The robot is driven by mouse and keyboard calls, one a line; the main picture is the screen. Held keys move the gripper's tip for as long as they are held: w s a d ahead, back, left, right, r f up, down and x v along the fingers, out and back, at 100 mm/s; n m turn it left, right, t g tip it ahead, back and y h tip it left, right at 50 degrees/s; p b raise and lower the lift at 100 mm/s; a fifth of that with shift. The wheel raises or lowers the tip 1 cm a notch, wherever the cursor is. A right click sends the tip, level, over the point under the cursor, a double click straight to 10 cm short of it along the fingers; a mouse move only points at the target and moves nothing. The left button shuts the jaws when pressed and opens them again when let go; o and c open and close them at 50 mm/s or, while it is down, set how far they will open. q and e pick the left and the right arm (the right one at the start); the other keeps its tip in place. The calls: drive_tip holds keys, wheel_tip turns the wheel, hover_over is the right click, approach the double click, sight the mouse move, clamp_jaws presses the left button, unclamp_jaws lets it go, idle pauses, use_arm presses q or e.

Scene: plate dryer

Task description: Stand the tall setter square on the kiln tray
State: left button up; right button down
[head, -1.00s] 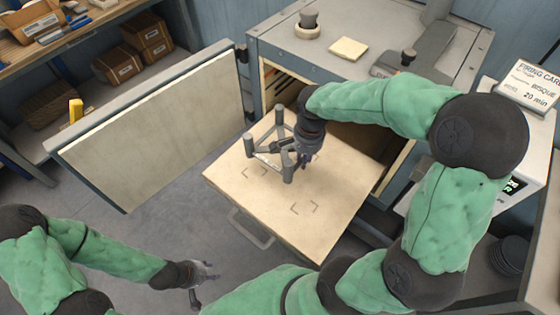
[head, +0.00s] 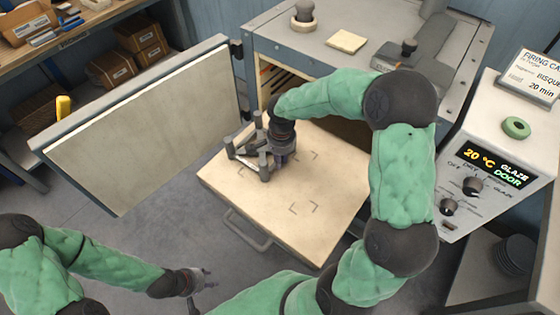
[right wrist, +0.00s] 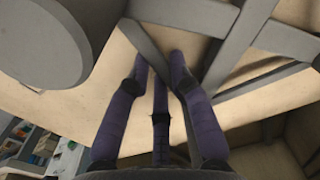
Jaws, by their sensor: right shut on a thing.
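The tall setter (head: 240,152), a grey frame of bars with upright posts, is at the back left of the pale kiln tray (head: 250,205), by the tray's left edge. My right gripper (head: 280,163) is shut on one of its bars from the right side. In the right wrist view, purple fingers close around a grey bar (right wrist: 147,48), with a thick post (right wrist: 40,45) close by. I cannot tell whether the feet touch the tray. My left gripper (head: 204,284) is open and empty, low at the front left, apart from the tray.
Dark corner marks (head: 305,207) show on the tray's bare front and right parts. The kiln (head: 300,50) stands behind, its door (head: 140,125) swung open to the left.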

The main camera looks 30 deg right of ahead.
drive_tip(key=shift+f, duration=0.2)
drive_tip(key=c, duration=1.1)
unclamp_jaws()
drive_tip(key=r+p, duration=0.2)
drive_tip(key=r, duration=0.4)
drive_tip(key=r+p, duration=0.2)
drive_tip(key=r, duration=0.4)
drive_tip(key=shift+s+d, duration=0.1)
drive_tip(key=shift+s, duration=0.1)
